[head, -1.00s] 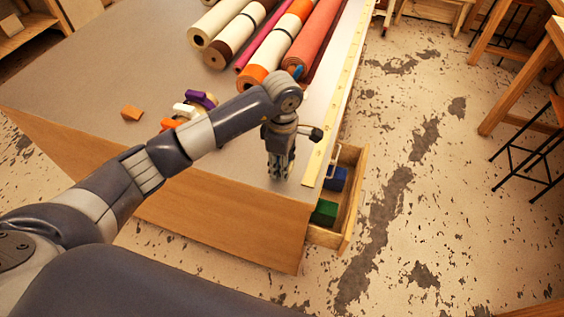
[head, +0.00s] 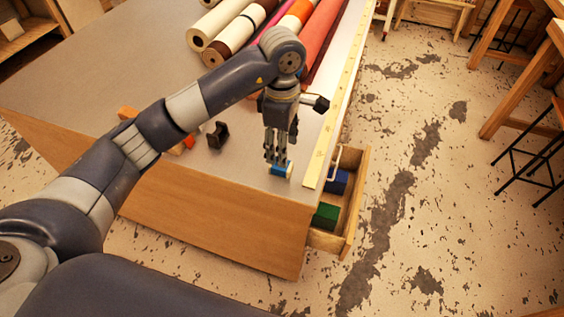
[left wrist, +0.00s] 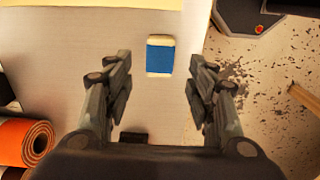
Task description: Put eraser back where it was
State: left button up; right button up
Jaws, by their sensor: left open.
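A small eraser (head: 282,170) with a blue sleeve and pale ends lies on the grey tabletop near the front right corner. It also shows in the left wrist view (left wrist: 160,56), top centre. My left gripper (head: 275,160) points down just above and beside it. In the left wrist view its fingers (left wrist: 160,85) are spread apart and empty, with the eraser ahead of the gap between them. Whether a finger touches the eraser I cannot tell. My right gripper is not in view.
An open wooden drawer (head: 352,213) holds a blue block (head: 337,181) and a green block (head: 325,215). A yellow ruler strip (head: 322,160) runs along the table's right edge. Rolls (head: 232,30) lie at the back. A black holder (head: 217,136) stands left of the gripper.

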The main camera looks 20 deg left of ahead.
pick_arm(q)
jog(key=shift+r, duration=2.2)
